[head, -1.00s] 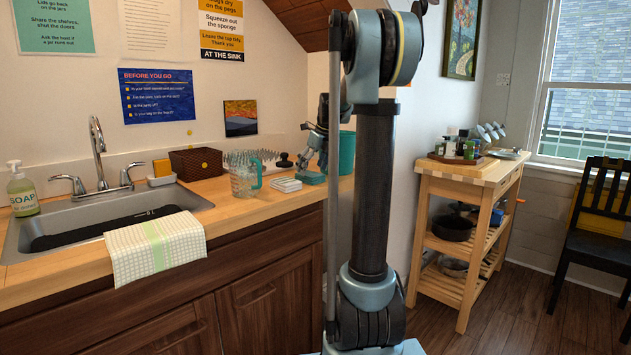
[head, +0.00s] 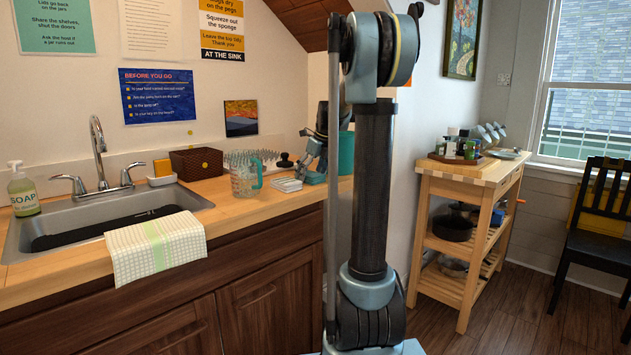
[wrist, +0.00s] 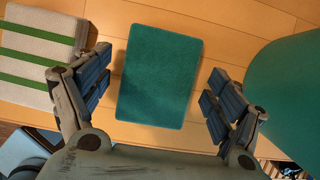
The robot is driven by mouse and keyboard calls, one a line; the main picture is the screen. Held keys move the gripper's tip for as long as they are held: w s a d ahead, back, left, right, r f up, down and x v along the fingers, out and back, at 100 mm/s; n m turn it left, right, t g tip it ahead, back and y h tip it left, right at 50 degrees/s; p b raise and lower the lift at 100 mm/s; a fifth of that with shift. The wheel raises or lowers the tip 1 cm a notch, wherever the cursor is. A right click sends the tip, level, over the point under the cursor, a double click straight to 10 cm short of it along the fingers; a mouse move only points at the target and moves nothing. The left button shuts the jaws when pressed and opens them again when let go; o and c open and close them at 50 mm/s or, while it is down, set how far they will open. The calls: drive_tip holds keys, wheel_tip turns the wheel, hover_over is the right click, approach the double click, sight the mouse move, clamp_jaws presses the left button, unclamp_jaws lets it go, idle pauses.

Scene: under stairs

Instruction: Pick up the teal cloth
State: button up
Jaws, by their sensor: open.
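The teal cloth (wrist: 160,62) is a flat, folded rectangle on the wooden counter. In the wrist view it lies between the two spread fingers of my gripper (wrist: 157,82), with a gap on each side. My gripper is open and empty, above the cloth and apart from it as far as I can tell. In the head view my gripper (head: 309,160) is low over the counter's right end, and the small teal cloth (head: 315,179) shows just beneath it, partly covered.
A folded white cloth with green stripes (wrist: 40,50) lies close on the left. A large teal container (wrist: 290,85) stands close on the right. A clear measuring jug (head: 245,180) and a dish rack stand farther left. The sink (head: 105,215) is at far left.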

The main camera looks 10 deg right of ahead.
sight(311, 173)
drive_tip(key=shift+c, duration=0.2)
drive_tip(key=c, duration=1.1)
drive_tip(key=shift+o, duration=0.2)
drive_tip(key=shift+r, duration=0.1)
wheel_tip(311, 173, up, 10)
drive_tip(key=shift+r, duration=0.15)
